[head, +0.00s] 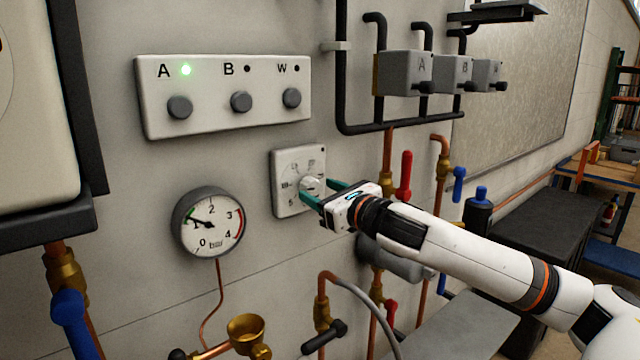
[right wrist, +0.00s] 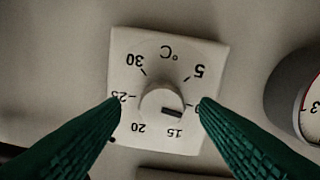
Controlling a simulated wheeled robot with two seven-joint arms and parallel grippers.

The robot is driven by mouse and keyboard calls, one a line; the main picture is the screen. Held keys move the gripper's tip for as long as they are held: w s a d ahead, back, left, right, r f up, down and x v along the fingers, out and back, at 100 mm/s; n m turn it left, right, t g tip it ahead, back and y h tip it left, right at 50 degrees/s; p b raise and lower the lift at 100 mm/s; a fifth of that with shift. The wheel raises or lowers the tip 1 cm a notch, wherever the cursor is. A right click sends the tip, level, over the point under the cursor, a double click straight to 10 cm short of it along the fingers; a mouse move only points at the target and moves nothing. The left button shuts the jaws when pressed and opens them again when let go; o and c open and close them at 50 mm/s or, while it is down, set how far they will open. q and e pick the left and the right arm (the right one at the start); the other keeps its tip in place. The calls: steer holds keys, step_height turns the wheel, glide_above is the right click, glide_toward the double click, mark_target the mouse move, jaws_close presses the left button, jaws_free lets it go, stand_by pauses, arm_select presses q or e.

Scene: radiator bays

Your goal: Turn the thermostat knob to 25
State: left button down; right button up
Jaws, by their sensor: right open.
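The thermostat (head: 287,166) is a white square plate on the wall with a round white knob (head: 310,185). In the right wrist view the plate (right wrist: 205,58) appears upside down, with marks from 5 to 30 around the knob (right wrist: 156,98). The knob's dark pointer mark lies toward the space between 10 and 15; the 10 is mostly covered by a finger. My right gripper (head: 318,190) is open at the thermostat. In the right wrist view its green fingers (right wrist: 160,102) lie on either side of the knob, with gaps. My left gripper is out of view.
A pressure gauge (head: 209,223) is left of and below the thermostat. A switch panel (head: 225,93) with a green light at A is above. Red-handled (head: 404,176) and blue-handled valves and copper pipes are to the right and below.

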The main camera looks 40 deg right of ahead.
steer(key=shift+w+a, duration=0.1)
steer(key=shift+w, duration=0.35)
steer(key=c, duration=1)
